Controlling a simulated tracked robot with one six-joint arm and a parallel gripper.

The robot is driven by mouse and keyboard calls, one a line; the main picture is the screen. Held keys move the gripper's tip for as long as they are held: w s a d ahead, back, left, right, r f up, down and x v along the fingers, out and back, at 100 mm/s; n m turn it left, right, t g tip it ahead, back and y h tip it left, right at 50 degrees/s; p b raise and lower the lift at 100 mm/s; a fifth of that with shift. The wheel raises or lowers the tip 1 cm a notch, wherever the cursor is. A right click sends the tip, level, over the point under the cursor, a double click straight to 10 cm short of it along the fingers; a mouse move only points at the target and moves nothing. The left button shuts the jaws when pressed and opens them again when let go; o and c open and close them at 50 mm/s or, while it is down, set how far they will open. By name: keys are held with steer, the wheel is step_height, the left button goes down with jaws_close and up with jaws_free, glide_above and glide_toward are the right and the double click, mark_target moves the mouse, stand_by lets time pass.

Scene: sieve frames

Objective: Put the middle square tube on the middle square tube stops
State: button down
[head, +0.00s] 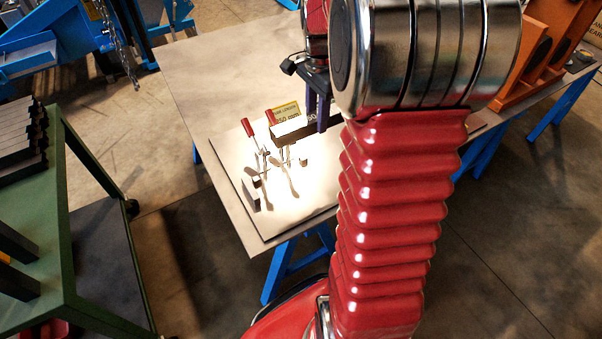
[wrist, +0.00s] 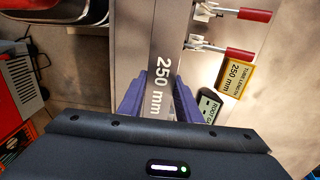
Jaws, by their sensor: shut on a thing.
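My gripper (head: 319,108) is shut on a grey square tube (head: 290,132), which also shows in the wrist view (wrist: 170,45) marked 250 mm. The tube is held across the fingers (wrist: 160,100) over the fixture plate (head: 228,172). Whether it touches anything below cannot be told. Small dark blocks, seemingly stops, stand on the plate, one at the left (head: 256,183) and one to the right (head: 304,162). Two toggle clamps with red handles, one on the left (head: 249,128) and one behind the tube (head: 270,117), stand beside it. Which stops are the middle ones is unclear.
A yellow tube-length sign (wrist: 236,75) reading 250 mm stands by the clamps, and a dark device (wrist: 208,108) is close to my gripper. A green cart (head: 62,230) with stacked dark tubes (head: 22,130) is at left. An orange fixture (head: 545,50) stands at the right. The table's back left is clear.

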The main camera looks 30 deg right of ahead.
glide_above(314, 171)
step_height(314, 171, down, 13)
steer(key=shift+f, duration=0.2)
stand_by(0.4)
steer(key=shift+f, duration=2.25)
steer(key=c, duration=1.6)
jaws_free()
steer(key=shift+f, duration=0.1)
steer(key=shift+o, duration=0.2)
step_height(314, 171, up, 12)
